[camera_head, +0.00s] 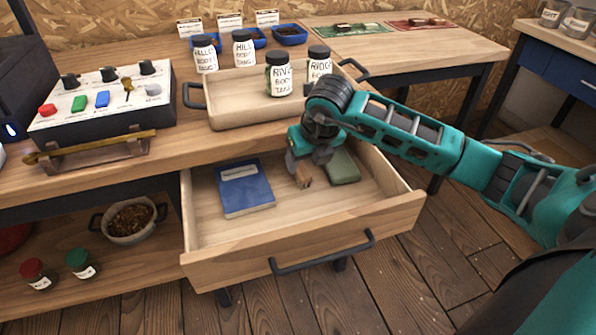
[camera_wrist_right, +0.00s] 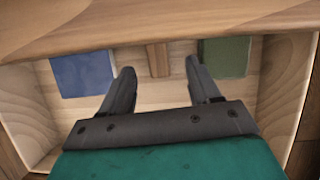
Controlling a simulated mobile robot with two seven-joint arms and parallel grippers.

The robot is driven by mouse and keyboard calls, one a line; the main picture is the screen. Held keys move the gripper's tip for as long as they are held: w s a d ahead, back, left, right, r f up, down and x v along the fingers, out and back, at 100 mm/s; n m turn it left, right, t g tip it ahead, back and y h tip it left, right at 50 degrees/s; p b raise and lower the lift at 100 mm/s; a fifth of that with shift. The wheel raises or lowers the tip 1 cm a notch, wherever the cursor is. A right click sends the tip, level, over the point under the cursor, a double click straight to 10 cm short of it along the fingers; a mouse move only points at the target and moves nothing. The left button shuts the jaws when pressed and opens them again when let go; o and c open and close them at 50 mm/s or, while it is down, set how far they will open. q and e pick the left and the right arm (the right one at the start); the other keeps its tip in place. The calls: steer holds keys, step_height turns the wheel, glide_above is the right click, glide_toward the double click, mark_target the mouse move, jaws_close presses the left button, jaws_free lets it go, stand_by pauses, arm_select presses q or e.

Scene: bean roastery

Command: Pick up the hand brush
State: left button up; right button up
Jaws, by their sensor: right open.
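The open drawer (camera_head: 222,257) holds a brown wooden piece (camera_head: 304,180) that looks like part of the hand brush; the rest of it is hidden by my right gripper in the head view. In the right wrist view the wooden piece (camera_wrist_right: 158,60) lies ahead, between the lines of the two fingers, partly hidden under the table edge. My right gripper (camera_head: 303,168) reaches down into the drawer over it. Its fingers (camera_wrist_right: 160,72) are spread and nothing is held. I cannot tell the exact height gap. My left gripper is not in view.
A blue notebook (camera_head: 245,188) lies left of the brush and a green item (camera_head: 342,167) right of it. The table edge overhangs the drawer's back. A wooden tray (camera_head: 235,113) with labelled jars stands above. The drawer's front floor is clear.

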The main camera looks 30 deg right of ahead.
mark_target(302, 171)
steer(key=b+x, duration=0.1)
steer(key=x, duration=0.3)
steer(key=shift+a+f, duration=0.15)
steer(key=shift+f, duration=0.15)
steer(key=c, duration=1.1)
steer(key=shift+r, duration=0.2)
steer(key=shift+c, duration=0.2)
